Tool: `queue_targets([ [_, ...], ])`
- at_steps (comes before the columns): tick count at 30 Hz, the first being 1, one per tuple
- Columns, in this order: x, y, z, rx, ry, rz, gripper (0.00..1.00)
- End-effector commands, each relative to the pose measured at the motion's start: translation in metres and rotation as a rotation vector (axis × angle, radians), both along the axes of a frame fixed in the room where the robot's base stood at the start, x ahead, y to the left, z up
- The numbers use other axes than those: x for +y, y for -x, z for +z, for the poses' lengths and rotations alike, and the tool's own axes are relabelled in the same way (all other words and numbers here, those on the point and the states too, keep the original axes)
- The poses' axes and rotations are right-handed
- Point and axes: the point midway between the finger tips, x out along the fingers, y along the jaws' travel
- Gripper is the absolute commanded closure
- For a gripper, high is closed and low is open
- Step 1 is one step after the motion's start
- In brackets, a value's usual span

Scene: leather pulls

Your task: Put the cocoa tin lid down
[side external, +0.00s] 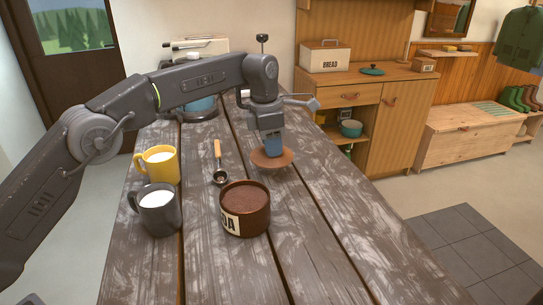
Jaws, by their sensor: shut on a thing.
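The cocoa tin lid (286,158) is a flat brown disc above the table, right of and behind the tin. My gripper (272,149) points down over it and is shut on it, by a part that the jaws hide. I cannot tell whether the lid touches the table. The cocoa tin (246,211) is dark reddish brown with a pale label cut off from view at its left. It stands open, filled with brown powder.
A yellow mug (160,168) and a dark grey mug (158,214), both with white contents, stand left of the tin. A wooden-handled scoop (219,165) lies behind the tin. The wooden table (325,240) is bare to the right and front.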

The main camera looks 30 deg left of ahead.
Motion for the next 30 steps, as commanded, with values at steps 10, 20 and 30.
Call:
queue_targets([
  [10, 0.000, 0.001, -0.037, 0.001, 0.000, -0.002, 0.89],
  [20, 0.000, 0.001, -0.040, 0.001, 0.000, -0.002, 0.89],
  [30, 0.000, 0.001, -0.040, 0.001, 0.000, -0.002, 0.39],
])
